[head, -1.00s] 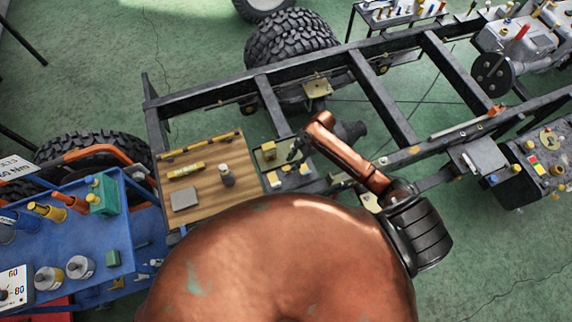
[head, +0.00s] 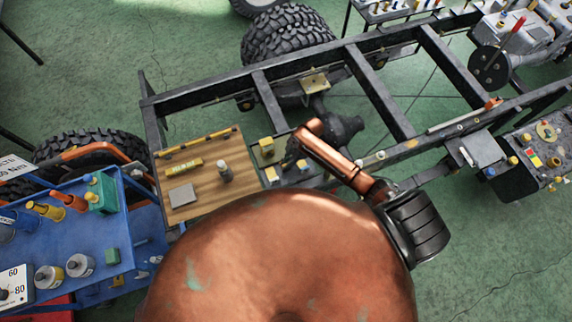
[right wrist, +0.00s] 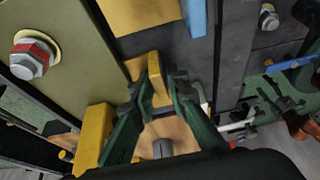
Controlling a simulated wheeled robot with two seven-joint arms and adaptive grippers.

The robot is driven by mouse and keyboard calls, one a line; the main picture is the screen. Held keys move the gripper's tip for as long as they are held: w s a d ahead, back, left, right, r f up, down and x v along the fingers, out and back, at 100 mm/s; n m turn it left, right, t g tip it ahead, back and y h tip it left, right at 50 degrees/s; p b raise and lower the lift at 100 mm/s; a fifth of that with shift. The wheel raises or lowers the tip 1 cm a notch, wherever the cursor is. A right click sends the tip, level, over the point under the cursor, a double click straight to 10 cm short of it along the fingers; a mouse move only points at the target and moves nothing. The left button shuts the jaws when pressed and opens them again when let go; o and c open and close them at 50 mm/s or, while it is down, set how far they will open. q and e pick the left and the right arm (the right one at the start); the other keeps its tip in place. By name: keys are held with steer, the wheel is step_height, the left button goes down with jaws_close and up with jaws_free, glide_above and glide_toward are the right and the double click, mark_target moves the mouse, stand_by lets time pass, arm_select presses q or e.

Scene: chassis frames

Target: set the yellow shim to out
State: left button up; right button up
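In the right wrist view, the narrow yellow shim (right wrist: 158,80) stands between the dark green fingertips of my right gripper (right wrist: 157,92). The fingers slope inward and appear to touch it on both sides. In the head view my right gripper (head: 293,151) is low at the near frame rail, just right of a yellow block (head: 267,146). The shim itself cannot be made out there, as the gripper and arm hide it. My left gripper is not in view.
A wooden board (head: 208,196) with a yellow bar, a grey plate and a small cylinder lies left of the gripper. The dark chassis frame (head: 380,90) extends right. A blue tool cart (head: 75,235) stands at left. A larger yellow block (right wrist: 95,135) is beside the left finger.

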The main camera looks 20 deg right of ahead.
jaws_close()
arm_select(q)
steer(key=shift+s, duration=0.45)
